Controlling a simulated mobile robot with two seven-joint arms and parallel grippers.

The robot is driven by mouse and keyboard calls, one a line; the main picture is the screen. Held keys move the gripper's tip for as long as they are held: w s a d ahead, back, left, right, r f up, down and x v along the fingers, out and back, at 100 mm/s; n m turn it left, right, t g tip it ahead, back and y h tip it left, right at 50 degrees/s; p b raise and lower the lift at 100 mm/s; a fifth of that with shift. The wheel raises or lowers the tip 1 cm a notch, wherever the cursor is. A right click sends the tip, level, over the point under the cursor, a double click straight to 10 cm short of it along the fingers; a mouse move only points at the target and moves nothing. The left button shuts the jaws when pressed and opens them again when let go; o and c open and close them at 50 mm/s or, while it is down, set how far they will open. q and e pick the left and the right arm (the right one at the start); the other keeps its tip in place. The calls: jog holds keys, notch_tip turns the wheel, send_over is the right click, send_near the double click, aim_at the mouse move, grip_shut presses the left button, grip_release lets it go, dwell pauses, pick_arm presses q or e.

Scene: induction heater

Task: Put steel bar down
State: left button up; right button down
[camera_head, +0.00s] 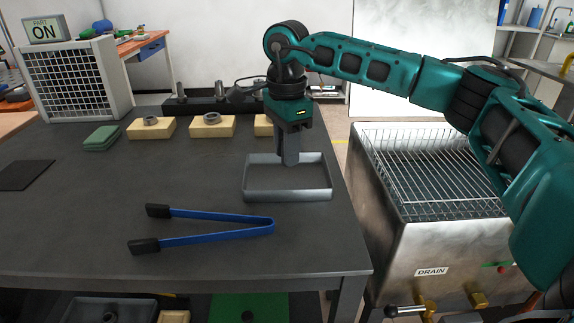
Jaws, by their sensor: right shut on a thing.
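My right gripper (290,158) points straight down over a shallow grey tray (287,195) near the right side of the dark table. Its fingers reach down into the tray area and look closed. The steel bar itself is not clearly visible; the fingers hide whatever is between them, and I cannot make out its outline against the grey tray. I cannot tell whether the fingertips touch the tray floor. My left gripper is not in view.
Blue tongs (215,230) with black tips lie in front of the tray. Wooden blocks (205,126) with metal rings and green pads (102,138) are behind. A steel drain basin with a wire rack (430,178) stands right of the table (90,220). The table's left front is clear.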

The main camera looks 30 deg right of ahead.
jog(key=shift+f, duration=1.8)
jog(key=shift+f, duration=0.15)
jog(key=c, duration=0.9)
grip_release()
jog(key=shift+o, duration=0.2)
notch_tip(320, 180, up, 12)
jog(key=shift+r+p, duration=0.15)
jog(key=shift+p, duration=0.75)
